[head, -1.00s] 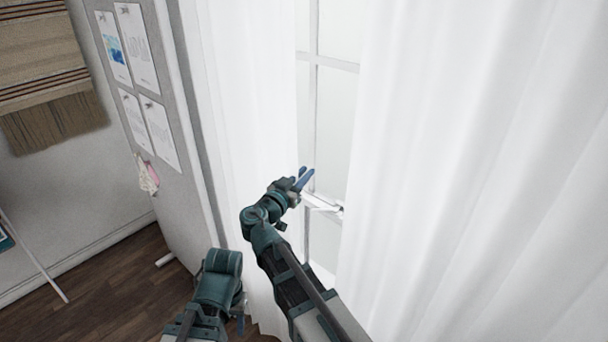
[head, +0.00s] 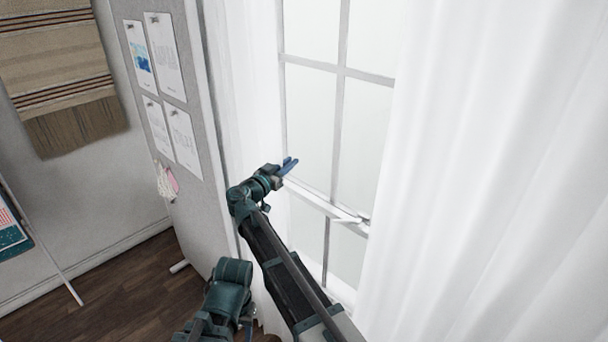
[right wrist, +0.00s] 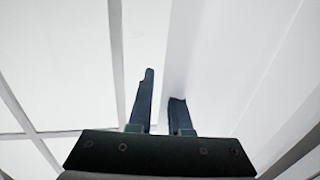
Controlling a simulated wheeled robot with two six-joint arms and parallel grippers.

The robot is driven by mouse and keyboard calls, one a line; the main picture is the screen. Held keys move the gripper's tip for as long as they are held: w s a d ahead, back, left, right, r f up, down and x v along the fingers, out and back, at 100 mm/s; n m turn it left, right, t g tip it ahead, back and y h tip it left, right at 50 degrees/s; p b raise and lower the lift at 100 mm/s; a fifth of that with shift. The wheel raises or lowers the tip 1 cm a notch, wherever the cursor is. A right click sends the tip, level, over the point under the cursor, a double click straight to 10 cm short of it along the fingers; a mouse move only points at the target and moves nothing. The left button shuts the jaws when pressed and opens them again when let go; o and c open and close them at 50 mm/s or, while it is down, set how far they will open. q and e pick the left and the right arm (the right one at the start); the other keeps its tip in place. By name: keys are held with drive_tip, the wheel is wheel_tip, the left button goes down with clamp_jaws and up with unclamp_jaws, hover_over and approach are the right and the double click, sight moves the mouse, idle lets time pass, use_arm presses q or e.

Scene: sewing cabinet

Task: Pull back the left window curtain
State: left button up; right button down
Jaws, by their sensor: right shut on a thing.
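The left window curtain (head: 243,80) is a white, thin cloth, bunched narrow beside the grey board in the head view. My right gripper (head: 290,164) is at its right edge, near the window's middle rail, and is shut on it. In the right wrist view my right gripper (right wrist: 162,88) has the curtain's edge (right wrist: 205,65) running between its fingers, and the cloth hides the tip of the right finger. My left arm shows low in the head view, but its gripper is not visible.
The window (head: 335,120) with pale panes and a latch on its rail is bare between the curtains. The right curtain (head: 490,150) hangs wide at the right. A grey board (head: 190,200) with pinned papers stands close at left. A striped woven hanging (head: 60,70) is on the wall.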

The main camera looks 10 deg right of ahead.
drive_tip(key=w+a, duration=0.3)
drive_tip(key=w, duration=0.2)
drive_tip(key=shift+w+a, duration=0.25)
drive_tip(key=shift+a, duration=0.15)
drive_tip(key=c, duration=0.9)
unclamp_jaws()
drive_tip(key=shift+w+a, duration=0.1)
drive_tip(key=shift+o, duration=0.2)
